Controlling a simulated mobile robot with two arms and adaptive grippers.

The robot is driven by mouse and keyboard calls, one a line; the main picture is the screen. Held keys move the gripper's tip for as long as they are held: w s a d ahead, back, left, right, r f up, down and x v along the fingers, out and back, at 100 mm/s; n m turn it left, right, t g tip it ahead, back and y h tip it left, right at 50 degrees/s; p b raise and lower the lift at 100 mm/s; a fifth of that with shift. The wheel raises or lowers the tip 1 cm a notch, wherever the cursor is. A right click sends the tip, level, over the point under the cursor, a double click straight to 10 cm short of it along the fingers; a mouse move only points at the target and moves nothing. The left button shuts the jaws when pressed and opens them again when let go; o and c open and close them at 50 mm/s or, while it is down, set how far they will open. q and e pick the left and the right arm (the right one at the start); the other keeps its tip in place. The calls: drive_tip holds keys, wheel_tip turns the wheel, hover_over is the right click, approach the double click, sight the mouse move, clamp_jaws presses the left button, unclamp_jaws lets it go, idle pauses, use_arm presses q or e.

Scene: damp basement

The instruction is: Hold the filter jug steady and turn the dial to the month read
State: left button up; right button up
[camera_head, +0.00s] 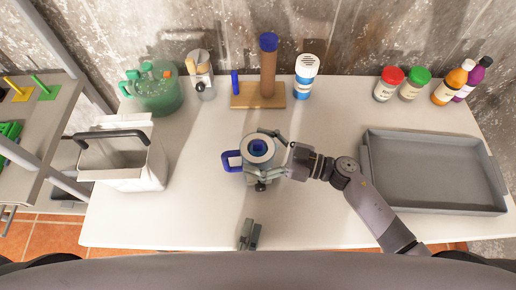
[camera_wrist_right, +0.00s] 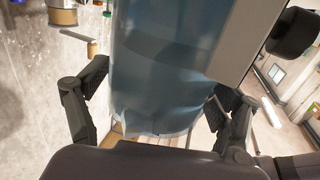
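The filter jug (camera_head: 260,165) stands near the middle of the white table, its blue handle (camera_head: 231,161) to the left. Its round pale lid has a dark blue centre (camera_head: 258,148); no month marking can be read. My right gripper (camera_head: 265,160) comes from the right with one finger on the far side of the jug and one on the near side. The right wrist view shows the clear bluish jug body (camera_wrist_right: 165,75) between both fingers, which appear to touch it. My left gripper (camera_head: 249,235) is low at the table's front edge, apart from the jug and empty.
A wooden stand (camera_head: 258,101) with a brown column is behind the jug, beside a blue-and-white bottle (camera_head: 305,80). A white bin (camera_head: 125,170) and green container (camera_head: 157,98) are left. A grey tray (camera_head: 430,205) and several bottles (camera_head: 388,85) are right.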

sight(261, 190)
drive_tip(key=c, duration=1.7)
drive_tip(key=o, duration=1.3)
drive_tip(key=c, duration=0.9)
use_arm(q)
drive_tip(key=shift+o, duration=1.3)
drive_tip(key=shift+a+m+h, duration=0.25)
drive_tip(key=shift+m+h, duration=0.05)
drive_tip(key=a+m+g, duration=0.1)
drive_tip(key=a+r+m+h, duration=0.1)
drive_tip(key=w+a+m+g, duration=0.1)
drive_tip(key=m, duration=0.1)
drive_tip(key=shift+r+g+h, duration=0.25)
drive_tip(key=shift+g+h, duration=0.05)
drive_tip(key=shift+h, duration=0.1)
drive_tip(key=r+m+g, duration=0.1)
drive_tip(key=m, duration=0.1)
drive_tip(key=a+r+m+g+h, duration=0.1)
drive_tip(key=m+g, duration=0.1)
drive_tip(key=shift+s+r, duration=0.2)
drive_tip(key=shift+r, duration=0.1)
drive_tip(key=shift+s+r+m+g+h, duration=0.15)
drive_tip(key=shift+r+m+g+h, duration=0.2)
drive_tip(key=shift+m, duration=0.35)
drive_tip(key=x, duration=1.1)
drive_tip(key=shift+w+d+f, duration=0.2)
drive_tip(key=shift+w, duration=0.05)
